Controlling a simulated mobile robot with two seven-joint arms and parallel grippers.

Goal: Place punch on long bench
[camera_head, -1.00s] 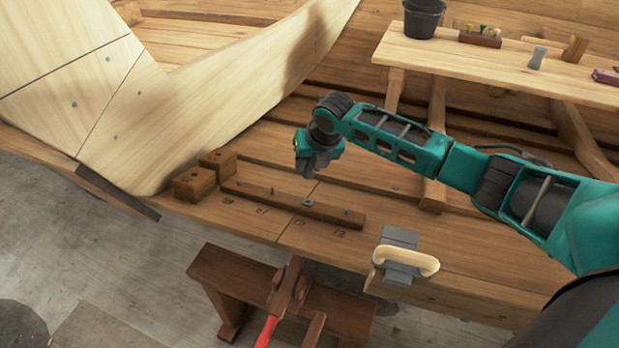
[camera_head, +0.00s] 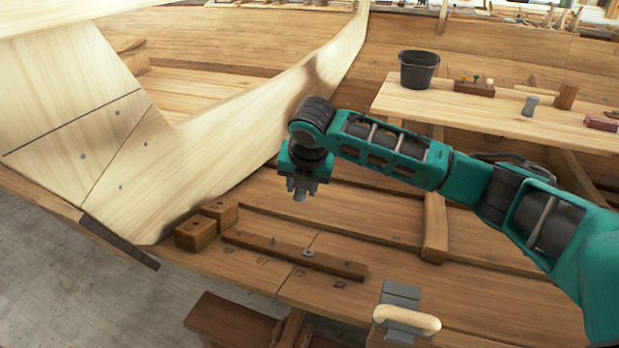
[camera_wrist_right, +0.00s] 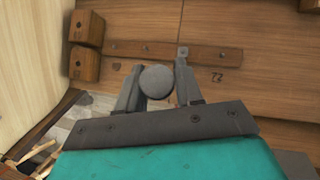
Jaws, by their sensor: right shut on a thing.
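My right gripper (camera_head: 301,188) hangs over the near planks, above the dark wooden strip. It is shut on a grey punch (camera_wrist_right: 157,82), whose round end shows between the two fingers in the right wrist view. In the head view only a short grey end of the punch (camera_head: 300,195) shows below the fingers. The long bench (camera_head: 445,104), a pale plank on legs, stands at the upper right, well apart from the gripper. My left gripper is not in view.
The bench carries a black bucket (camera_head: 419,69), a wooden block with pegs (camera_head: 474,88), a small grey piece (camera_head: 530,105), a wooden block (camera_head: 566,95) and a reddish block (camera_head: 601,123). Bare wood lies along its front. A wooden-handled grey tool (camera_head: 406,317) sits nearer.

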